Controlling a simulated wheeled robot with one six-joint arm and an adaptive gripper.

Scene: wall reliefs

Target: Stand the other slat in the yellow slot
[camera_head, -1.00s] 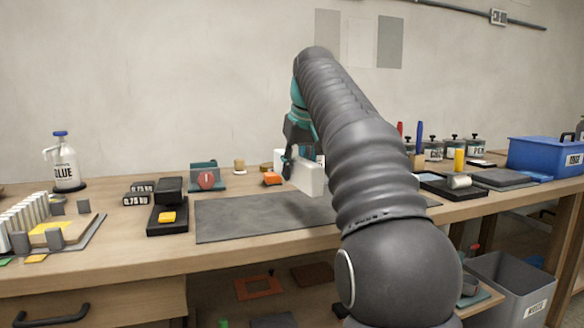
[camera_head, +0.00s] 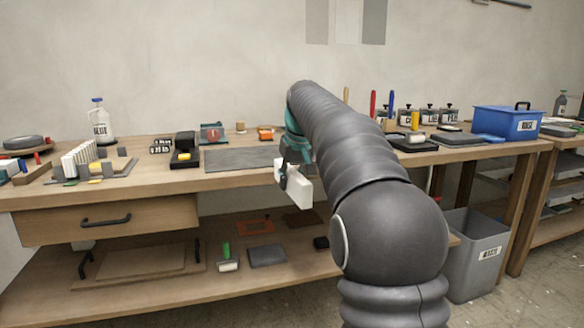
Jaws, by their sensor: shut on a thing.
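My gripper (camera_head: 284,178) is shut on a white slat (camera_head: 300,189), held in the air in front of the bench edge. The slat hangs at a tilt, and the gripper hides part of it. At the left of the bench a row of several white slats (camera_head: 80,159) stands close together on a grey base (camera_head: 122,166). A yellow patch (camera_head: 101,153) shows beside that row, with small grey blocks around it. It is too small to tell whether it is the yellow slot. My gripper is well to the right of it.
The grey mat (camera_head: 238,159) on the bench (camera_head: 165,182) is clear. A glue bottle (camera_head: 100,122) stands behind the rack. A black device (camera_head: 185,150) sits between rack and mat. A blue bin (camera_head: 507,123) is at right, a grey waste bin (camera_head: 475,255) on the floor.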

